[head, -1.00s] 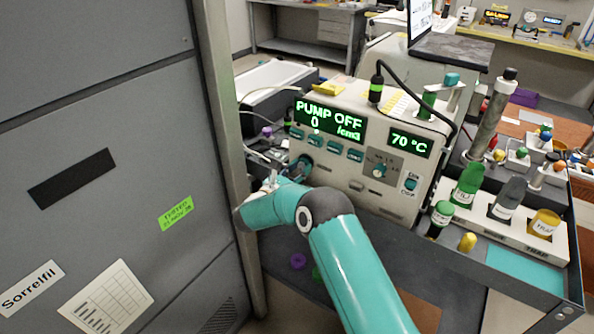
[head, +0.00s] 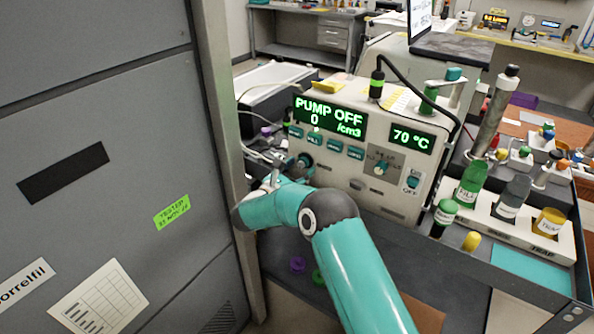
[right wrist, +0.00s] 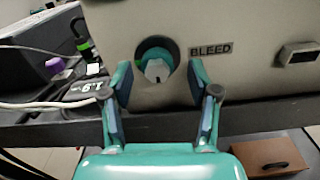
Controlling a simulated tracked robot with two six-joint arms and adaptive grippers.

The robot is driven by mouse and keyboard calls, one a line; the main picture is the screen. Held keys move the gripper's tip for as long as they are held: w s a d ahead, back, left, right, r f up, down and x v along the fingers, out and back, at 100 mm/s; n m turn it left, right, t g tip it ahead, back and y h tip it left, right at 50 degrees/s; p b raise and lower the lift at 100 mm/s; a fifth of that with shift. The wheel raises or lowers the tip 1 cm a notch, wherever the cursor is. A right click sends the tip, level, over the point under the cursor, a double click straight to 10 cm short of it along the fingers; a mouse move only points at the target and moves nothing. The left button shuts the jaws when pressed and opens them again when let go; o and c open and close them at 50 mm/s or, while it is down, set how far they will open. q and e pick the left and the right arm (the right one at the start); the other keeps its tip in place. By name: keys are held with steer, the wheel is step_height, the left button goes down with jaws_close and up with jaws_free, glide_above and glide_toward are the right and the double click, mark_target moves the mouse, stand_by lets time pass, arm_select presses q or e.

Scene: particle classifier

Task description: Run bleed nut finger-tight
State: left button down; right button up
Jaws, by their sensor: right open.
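The bleed nut (right wrist: 157,70) looks like a pale, faceted piece inside a round recess with a dark and teal rim, beside the BLEED label (right wrist: 211,49) in the right wrist view. My right gripper (right wrist: 160,76) is open, with one finger on each side of the recess and nothing held. Whether the fingers touch the panel cannot be told. In the head view the right gripper (head: 272,180) is small and partly hidden by its own wrist, close to the lower left of the instrument front (head: 335,172). My left gripper is not in view.
A tall grey cabinet (head: 100,130) stands close on the left of my right arm. Cables (right wrist: 45,98) lie left of the instrument. A rack of labelled bottles (head: 520,232) stands to the right. A brown box (right wrist: 270,158) lies lower right in the wrist view.

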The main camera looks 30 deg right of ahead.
steer(key=shift+a, duration=0.15)
steer(key=shift+s+a, duration=0.1)
steer(key=shift+a, duration=0.2)
steer(key=v, duration=1.1)
steer(key=shift+f, duration=0.15)
